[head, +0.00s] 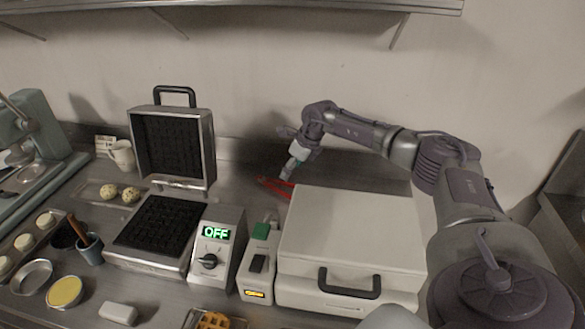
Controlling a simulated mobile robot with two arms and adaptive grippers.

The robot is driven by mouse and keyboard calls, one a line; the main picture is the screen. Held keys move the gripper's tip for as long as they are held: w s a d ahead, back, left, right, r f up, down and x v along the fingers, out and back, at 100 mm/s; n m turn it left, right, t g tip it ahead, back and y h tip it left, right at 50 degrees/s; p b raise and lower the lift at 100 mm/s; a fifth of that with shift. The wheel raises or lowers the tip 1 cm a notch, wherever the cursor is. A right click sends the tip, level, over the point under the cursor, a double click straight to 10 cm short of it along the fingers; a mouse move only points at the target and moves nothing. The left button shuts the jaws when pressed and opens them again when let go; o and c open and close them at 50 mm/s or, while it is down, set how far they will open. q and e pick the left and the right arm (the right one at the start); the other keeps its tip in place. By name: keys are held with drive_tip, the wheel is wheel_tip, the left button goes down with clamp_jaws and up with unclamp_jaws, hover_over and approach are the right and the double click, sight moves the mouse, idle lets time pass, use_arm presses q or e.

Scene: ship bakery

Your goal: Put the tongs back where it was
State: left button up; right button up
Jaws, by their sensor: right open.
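The red tongs (274,187) lie on the steel counter at the back, in the gap between the waffle iron and the white lidded box. My right gripper (287,176) is above and beside the tongs, pointing down, with its arm reaching in from the right over the box. It is open. It is small here, and I cannot tell whether its fingers touch the tongs. My left gripper is not in view.
The open waffle iron (158,225) reads OFF. The white lidded box (350,235) stands right of a small device with a green button (260,232). Dough balls, cups and bowls crowd the left. A waffle (213,321) lies at the front edge. A shelf hangs above.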

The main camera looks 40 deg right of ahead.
drive_tip(key=b+v, duration=0.2)
drive_tip(key=v, duration=1)
drive_tip(key=shift+r, duration=0.15)
